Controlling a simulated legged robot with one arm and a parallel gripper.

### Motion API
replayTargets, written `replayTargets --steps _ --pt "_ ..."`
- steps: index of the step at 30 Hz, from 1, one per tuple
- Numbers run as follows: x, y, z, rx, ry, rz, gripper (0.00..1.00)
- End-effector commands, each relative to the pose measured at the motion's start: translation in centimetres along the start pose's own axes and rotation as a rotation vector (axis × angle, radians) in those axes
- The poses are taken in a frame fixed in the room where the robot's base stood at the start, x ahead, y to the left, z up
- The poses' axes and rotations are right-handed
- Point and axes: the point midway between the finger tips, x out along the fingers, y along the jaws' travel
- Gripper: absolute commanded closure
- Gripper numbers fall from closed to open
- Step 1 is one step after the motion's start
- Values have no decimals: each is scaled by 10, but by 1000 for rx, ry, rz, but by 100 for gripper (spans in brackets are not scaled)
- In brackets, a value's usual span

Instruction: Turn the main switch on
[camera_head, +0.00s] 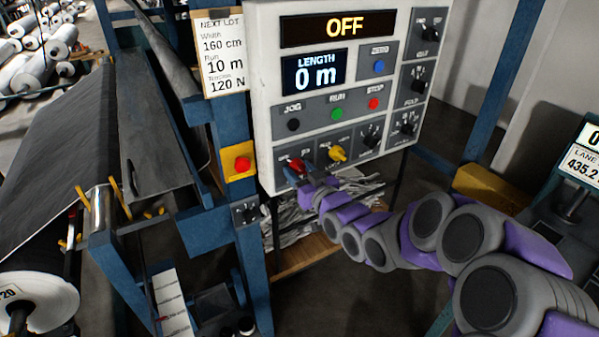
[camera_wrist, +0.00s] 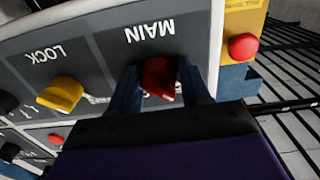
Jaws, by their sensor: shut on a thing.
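The main switch (camera_wrist: 158,78) is a red rotary knob on the panel, under the label MAIN, which appears upside down in the wrist view. In the head view the red knob (camera_head: 297,165) is at the lower left of the control panel (camera_head: 262,110). My gripper (camera_wrist: 160,88) has its two blue fingers on either side of the red knob and is shut on it. In the head view my gripper (camera_head: 292,176) reaches the panel from below right. The upper display (camera_head: 344,28) reads OFF and the length display (camera_head: 315,73) reads 0 m.
A yellow LOCK knob (camera_wrist: 60,93) sits beside the main switch. A red push button (camera_wrist: 242,46) on a yellow box is on the other side. Green (camera_head: 337,114) and red (camera_head: 373,104) buttons sit above. A blue machine frame (camera_head: 215,222) stands left of the panel.

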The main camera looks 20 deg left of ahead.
Motion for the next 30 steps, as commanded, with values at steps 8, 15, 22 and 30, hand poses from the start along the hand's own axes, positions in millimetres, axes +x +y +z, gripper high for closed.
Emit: replayTargets --steps 8,15,22,30 --pt "-2 -2 -1 -2 2 -6 89" --pt "-4 -2 -2 2 3 -5 89" --pt "-4 -1 -5 59 4 -5 89" --pt "-5 0 -8 246 2 -4 89"
